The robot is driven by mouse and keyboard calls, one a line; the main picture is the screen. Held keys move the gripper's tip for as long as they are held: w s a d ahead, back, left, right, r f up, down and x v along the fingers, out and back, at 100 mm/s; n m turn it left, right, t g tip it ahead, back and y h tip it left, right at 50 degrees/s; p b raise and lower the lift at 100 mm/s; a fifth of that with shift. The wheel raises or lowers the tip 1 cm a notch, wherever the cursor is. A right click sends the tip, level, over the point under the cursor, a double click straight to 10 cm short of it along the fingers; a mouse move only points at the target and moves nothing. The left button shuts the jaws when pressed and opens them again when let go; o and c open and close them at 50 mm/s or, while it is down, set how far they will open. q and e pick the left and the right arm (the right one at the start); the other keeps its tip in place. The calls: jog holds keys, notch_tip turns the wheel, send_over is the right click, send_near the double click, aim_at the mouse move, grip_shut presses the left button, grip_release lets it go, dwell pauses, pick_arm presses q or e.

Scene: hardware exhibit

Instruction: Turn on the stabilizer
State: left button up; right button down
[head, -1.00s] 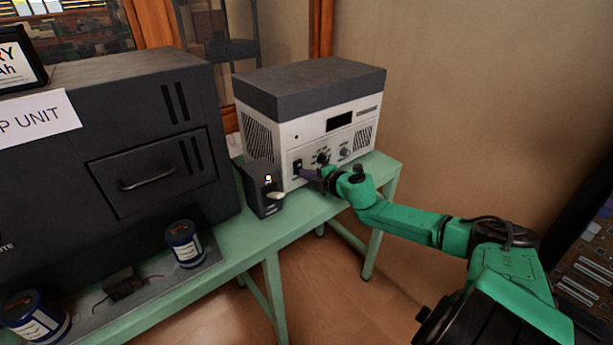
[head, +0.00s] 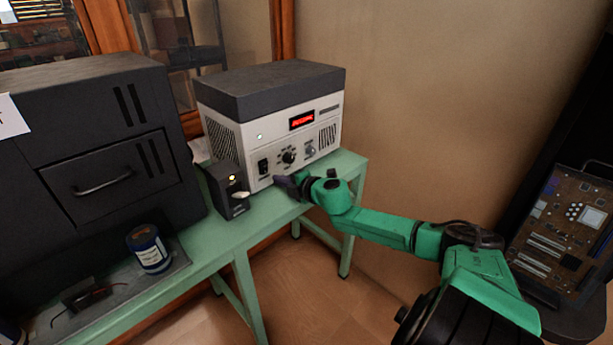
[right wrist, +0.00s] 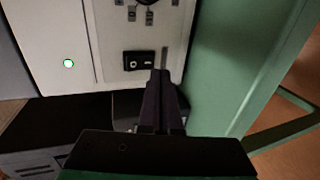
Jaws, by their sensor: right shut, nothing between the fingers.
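The stabilizer (head: 270,120) is a white box with a dark grey top on the green table. Its red display (head: 302,120) is lit and a green lamp (head: 260,136) glows on its front. Its black rocker switch (head: 263,167) is at the lower left of the front; it also shows in the right wrist view (right wrist: 138,61). My right gripper (head: 279,181) is shut and empty, just in front of the panel, below and right of the switch. In the right wrist view its fingers (right wrist: 160,80) point at the panel beside the switch, apparently not on it. My left gripper is out of view.
A small black box (head: 226,190) with a lit lamp stands left of the stabilizer. A large black unit (head: 90,150) and a blue can (head: 149,249) are further left on the green table (head: 235,232). A circuit board (head: 570,230) is at the right.

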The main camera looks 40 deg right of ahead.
jog(key=v, duration=0.3)
jog(key=shift+s+a+f, duration=0.1)
jog(key=shift+s, duration=0.2)
jog(key=shift+f, duration=0.25)
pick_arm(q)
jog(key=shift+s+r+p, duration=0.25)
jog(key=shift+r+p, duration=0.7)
pick_arm(e)
jog(key=s, duration=0.6)
jog(key=shift+s, duration=0.3)
jog(key=shift+r, duration=0.15)
